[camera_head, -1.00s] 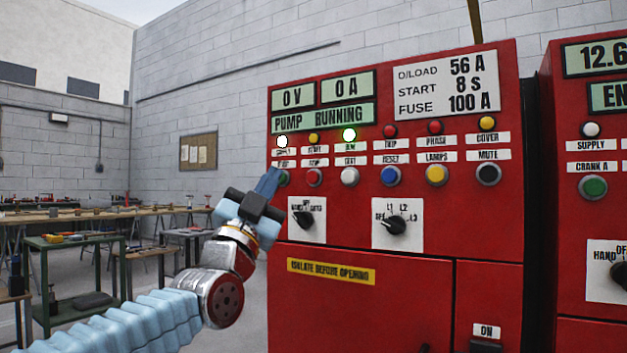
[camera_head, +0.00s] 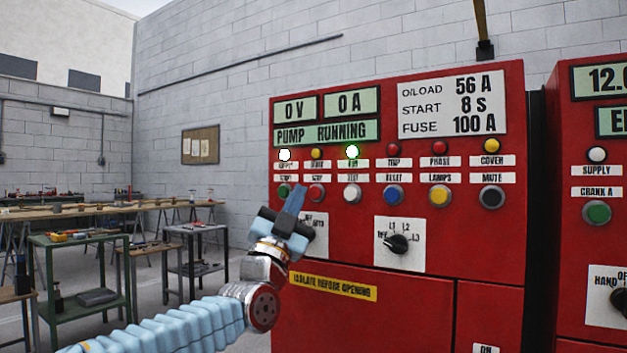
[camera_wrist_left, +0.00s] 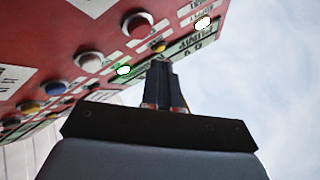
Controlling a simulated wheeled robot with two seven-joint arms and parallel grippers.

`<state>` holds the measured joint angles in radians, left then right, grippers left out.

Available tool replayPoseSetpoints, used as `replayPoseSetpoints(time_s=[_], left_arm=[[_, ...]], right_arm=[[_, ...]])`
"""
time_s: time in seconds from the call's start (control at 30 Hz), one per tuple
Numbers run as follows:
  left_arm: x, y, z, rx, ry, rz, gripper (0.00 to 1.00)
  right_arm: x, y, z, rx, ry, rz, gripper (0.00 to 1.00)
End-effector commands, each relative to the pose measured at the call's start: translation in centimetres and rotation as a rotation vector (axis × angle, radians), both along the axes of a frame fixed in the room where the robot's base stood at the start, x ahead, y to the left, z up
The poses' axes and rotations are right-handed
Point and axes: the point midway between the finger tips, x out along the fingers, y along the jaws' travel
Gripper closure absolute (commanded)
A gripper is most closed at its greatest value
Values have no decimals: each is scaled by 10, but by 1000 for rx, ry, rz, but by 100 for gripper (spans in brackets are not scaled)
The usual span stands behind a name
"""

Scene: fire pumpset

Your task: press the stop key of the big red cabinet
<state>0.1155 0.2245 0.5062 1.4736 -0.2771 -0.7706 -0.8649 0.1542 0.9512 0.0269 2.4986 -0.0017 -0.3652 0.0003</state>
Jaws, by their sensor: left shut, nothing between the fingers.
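The big red cabinet (camera_head: 470,240) stands ahead, its display reading PUMP RUNNING with a green lamp lit. The red stop key (camera_head: 316,193) is in the button row, between the green key (camera_head: 284,191) and a white key (camera_head: 352,193). My left gripper (camera_head: 301,188) is shut and empty, its tips appearing between the green and red keys in the head view. The stop key also shows in the left wrist view (camera_wrist_left: 137,25), up and left of the fingertips (camera_wrist_left: 159,66). The tips look apart from it there. My right gripper is not in view.
Below the keys are a selector knob (camera_head: 397,244) and a yellow warning label (camera_head: 333,286). A second red cabinet (camera_head: 590,250) stands at the right. A green bench (camera_head: 80,241) and other work tables stand at the left, with open floor between.

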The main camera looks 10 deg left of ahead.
Motion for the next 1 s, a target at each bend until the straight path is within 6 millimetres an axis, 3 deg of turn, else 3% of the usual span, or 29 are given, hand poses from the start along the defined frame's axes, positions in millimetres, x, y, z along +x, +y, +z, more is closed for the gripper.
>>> replayPoseSetpoints(time_s=[0.3, 1.0], left_arm=[[18, -7, -1, 0, 0, 0, 100], [19, -7, -2, 0, 1, 1, 100]], right_arm=[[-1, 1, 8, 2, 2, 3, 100], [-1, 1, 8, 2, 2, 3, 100]])
